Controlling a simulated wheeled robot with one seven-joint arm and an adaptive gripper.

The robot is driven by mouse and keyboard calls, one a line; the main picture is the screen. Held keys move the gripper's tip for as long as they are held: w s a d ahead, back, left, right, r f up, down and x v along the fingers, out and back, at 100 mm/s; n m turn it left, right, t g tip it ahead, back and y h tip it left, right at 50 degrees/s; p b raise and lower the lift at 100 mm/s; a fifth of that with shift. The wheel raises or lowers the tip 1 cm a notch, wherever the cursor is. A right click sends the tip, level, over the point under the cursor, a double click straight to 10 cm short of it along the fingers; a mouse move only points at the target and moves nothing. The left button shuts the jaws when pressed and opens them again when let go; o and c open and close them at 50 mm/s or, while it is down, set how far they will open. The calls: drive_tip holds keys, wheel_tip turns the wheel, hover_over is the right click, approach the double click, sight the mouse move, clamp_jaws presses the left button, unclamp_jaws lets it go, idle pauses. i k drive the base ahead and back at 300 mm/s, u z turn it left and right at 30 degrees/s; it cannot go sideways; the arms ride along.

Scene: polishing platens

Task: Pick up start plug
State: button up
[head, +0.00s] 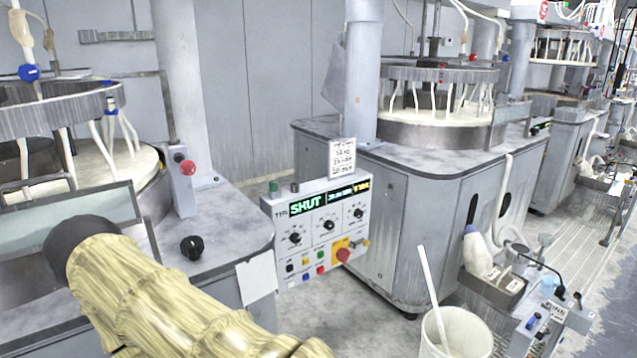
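No part in view is clearly labelled as the start plug. A small black round knob-like piece (191,247) sits on the grey top of the near left machine, close to its front edge. A small green piece (273,186) stands on the top left of the control panel (322,228), whose display reads "SHUT". I cannot tell which of these, if either, is the start plug. My arm, in a yellowish sleeve with a dark rounded end, crosses the lower left. Its gripper fingers do not show.
The near left machine (225,222) has a red-topped post (184,178) at its back. A white bucket (455,333) with a stick stands at lower right. A second polishing machine (430,220) stands behind the panel. Grey floor is open between panel and bucket.

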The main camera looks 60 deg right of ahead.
sight(273, 184)
drive_tip(key=z, duration=0.8)
drive_tip(key=i, duration=0.7)
drive_tip(key=z, duration=0.7)
